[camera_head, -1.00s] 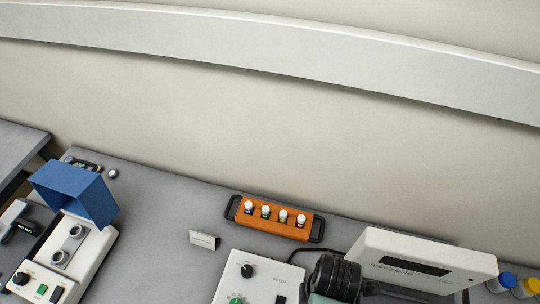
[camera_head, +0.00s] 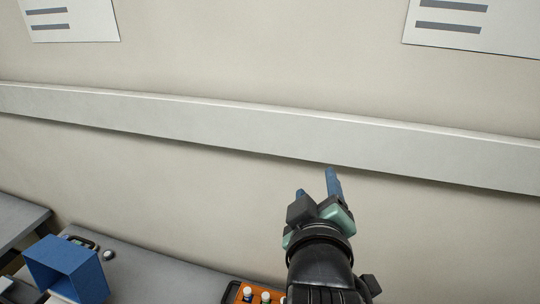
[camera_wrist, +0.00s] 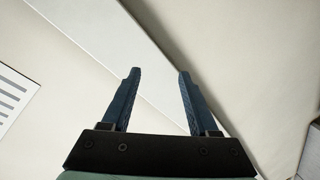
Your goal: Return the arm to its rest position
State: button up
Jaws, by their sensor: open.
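My gripper (camera_head: 316,190) is raised in front of the wall in the head view, with its blue fingers pointing up. In the wrist view my gripper (camera_wrist: 158,82) is open, with a clear gap between its two blue fingers and nothing held. The fingers point toward the pale wall and its rail. My arm rises from the bottom of the head view and hides part of the bench behind it.
A grey bench (camera_head: 150,262) runs along the bottom left. It bears a blue box-shaped hood (camera_head: 66,270) and an orange rack (camera_head: 241,297) with white-capped vials, partly hidden by my arm. A light rail (camera_head: 200,122) crosses the wall. Printed sheets (camera_head: 70,20) hang above.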

jog(key=s+a+r+m+t, duration=0.2)
jog(key=s+r+t, duration=0.2)
jog(key=r, duration=0.6)
jog(key=s+a+r+m+t+y+b, duration=0.1)
jog(key=s+a+r+m+t, duration=0.1)
jog(key=r, duration=0.8)
jog(key=s+a+r+m+t+y, duration=0.1)
jog(key=s+a+r+m+t, duration=0.2)
jog(key=s+r+t, duration=0.3)
notch_tip(320, 180, up, 4)
jog(key=shift+s+f, duration=0.1)
jog(key=shift+s, duration=0.5)
